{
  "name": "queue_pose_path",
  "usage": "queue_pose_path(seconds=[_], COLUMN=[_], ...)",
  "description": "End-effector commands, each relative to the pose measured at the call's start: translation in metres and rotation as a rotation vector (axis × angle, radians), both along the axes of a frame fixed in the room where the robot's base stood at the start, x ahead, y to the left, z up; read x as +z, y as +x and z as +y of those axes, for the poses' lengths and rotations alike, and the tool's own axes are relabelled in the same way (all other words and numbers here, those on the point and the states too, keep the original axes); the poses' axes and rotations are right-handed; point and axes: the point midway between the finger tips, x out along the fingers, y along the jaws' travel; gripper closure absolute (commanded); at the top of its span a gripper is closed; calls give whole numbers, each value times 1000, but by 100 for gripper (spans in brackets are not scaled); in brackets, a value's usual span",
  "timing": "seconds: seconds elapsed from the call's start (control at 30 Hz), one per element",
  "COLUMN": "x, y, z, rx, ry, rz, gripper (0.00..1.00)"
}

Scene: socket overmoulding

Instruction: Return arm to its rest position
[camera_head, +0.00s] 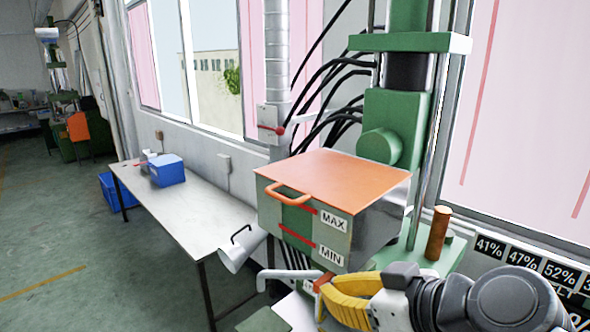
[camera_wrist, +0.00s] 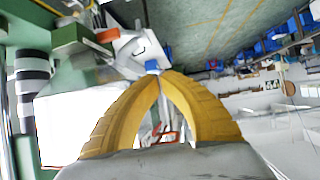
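My gripper (camera_head: 322,298) is at the bottom of the head view, in front of the green machine, with its yellow fingers pointing left. In the wrist view my gripper (camera_wrist: 159,77) shows two yellow fingers curving together until their tips meet. Nothing shows held between them; a small blue patch (camera_wrist: 152,66) appears just beyond the tips, and I cannot tell what it is. My dark grey wrist and arm reach in from the lower right of the head view.
The green machine (camera_head: 393,120) carries an orange-topped box (camera_head: 335,179) marked MAX and MIN, close above my gripper. A white jug (camera_head: 238,247) is left of it. A long table (camera_head: 205,213) with a blue bin (camera_head: 166,170) runs along the wall. Open floor (camera_head: 60,225) lies left.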

Motion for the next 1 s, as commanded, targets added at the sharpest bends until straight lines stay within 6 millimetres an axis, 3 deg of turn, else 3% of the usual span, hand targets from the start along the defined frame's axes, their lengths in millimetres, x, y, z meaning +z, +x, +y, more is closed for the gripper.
queue_pose_path(seconds=[0.03,0.1,0.3,0.43,0.5,0.63,1.0], x=[-54,-102,-231,-293,-315,-337,-338], y=[-3,-7,-20,-26,-29,-32,-33], z=[-6,-19,-61,-90,-103,-119,-124], rx=[-34,-99,-327,-482,-550,-635,-668], ry=[-13,-32,-86,-114,-124,-134,-135], rz=[51,127,300,363,380,395,399], gripper=[100,100,100,100,100,100,100])
